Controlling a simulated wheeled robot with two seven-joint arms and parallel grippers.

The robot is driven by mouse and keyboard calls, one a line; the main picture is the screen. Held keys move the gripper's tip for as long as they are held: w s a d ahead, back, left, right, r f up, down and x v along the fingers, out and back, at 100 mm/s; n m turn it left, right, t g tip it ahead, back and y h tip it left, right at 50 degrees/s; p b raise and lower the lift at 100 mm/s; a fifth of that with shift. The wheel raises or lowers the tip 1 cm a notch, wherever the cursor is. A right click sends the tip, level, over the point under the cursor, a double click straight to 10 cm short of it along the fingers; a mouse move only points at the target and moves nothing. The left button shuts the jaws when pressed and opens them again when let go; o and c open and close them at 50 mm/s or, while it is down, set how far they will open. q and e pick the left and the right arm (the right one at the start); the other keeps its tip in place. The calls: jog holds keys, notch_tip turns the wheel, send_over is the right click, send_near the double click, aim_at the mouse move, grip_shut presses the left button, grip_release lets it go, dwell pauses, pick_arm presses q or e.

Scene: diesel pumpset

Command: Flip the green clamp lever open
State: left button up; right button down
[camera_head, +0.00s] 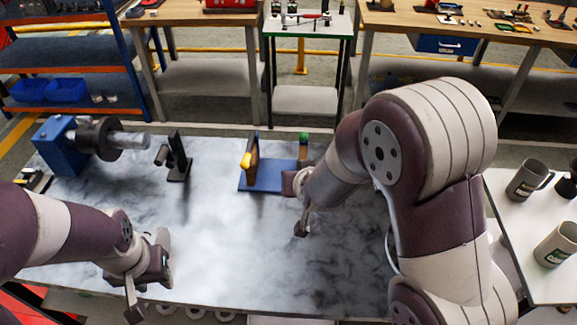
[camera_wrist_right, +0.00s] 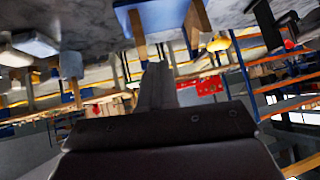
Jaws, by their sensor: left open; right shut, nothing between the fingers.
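The green clamp lever's rounded green end (camera_head: 303,136) shows in the head view at the right of a blue-based fixture (camera_head: 266,180), just beyond my right wrist. The rest of the lever is largely hidden, so I cannot tell its angle. My right gripper (camera_head: 301,228) is shut and empty, pointing down in front of the fixture, apart from the green end. Its shut fingers (camera_wrist_right: 157,88) show in the right wrist view, with the fixture's blue base (camera_wrist_right: 162,17) above them. My left gripper (camera_head: 148,275) is open and empty over the table's front left.
A yellow-ended part (camera_head: 246,160) stands at the fixture's left side. A black stand (camera_head: 177,160) and a blue pump unit (camera_head: 62,145) with a grey shaft are further left. Mugs (camera_head: 527,180) stand on a white side table. The grey table's middle (camera_head: 225,235) is clear.

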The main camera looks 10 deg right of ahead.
aim_at(302, 140)
jog(key=w+a+f+m+t+h+b, duration=0.2)
jog(key=w+f+m+t+h+b, duration=0.3)
jog(key=t+h+b, duration=0.55)
jog(key=shift+t+h, duration=0.55)
jog(key=shift+h, duration=0.1)
jog(key=w+d+r, duration=0.1)
jog(key=d+r, duration=0.1)
jog(key=r, duration=0.1)
jog(key=w+d+r, duration=0.1)
jog(key=r, duration=0.1)
jog(key=shift+w+d, duration=0.35)
jog(key=shift+w+d+r, duration=0.1)
jog(key=shift+w+d, duration=0.05)
jog(key=shift+w, duration=0.2)
